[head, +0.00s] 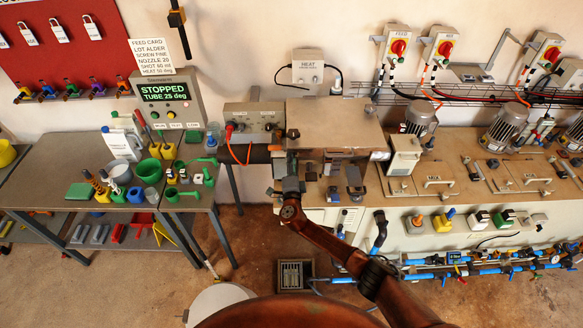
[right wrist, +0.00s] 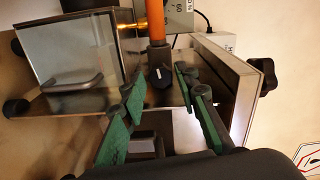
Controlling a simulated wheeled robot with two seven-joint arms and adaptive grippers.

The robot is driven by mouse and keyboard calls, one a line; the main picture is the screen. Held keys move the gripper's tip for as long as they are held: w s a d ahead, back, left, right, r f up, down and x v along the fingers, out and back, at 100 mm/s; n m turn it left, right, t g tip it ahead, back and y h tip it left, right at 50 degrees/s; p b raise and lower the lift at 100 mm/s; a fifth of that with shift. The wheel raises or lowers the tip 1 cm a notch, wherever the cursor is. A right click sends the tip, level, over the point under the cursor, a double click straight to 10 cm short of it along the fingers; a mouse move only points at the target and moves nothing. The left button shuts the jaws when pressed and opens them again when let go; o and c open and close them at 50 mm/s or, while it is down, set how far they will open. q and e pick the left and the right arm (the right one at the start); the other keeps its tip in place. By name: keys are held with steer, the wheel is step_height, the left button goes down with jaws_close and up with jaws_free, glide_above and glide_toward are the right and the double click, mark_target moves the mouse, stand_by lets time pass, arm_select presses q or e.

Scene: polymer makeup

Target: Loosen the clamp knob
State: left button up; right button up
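My right gripper (head: 291,186) is at the left end of the machine, its arm reaching in from the lower right. In the right wrist view the right gripper (right wrist: 160,86) is open, with green pads wide apart and nothing between them. A small black knob with a white mark (right wrist: 158,74) shows beyond the gap, below an orange tube (right wrist: 155,20). Other black knobs show at the left (right wrist: 16,108) and the right (right wrist: 262,75). I cannot tell which one is the clamp knob. The left gripper is not in view.
A clear-sided guard with a handle (right wrist: 85,60) stands left of the fingers, and a pale plate (right wrist: 228,75) stands to their right. The grey side table (head: 55,165) holds cups and tools.

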steer(key=s, duration=1.1)
steer(key=shift+s, duration=0.4)
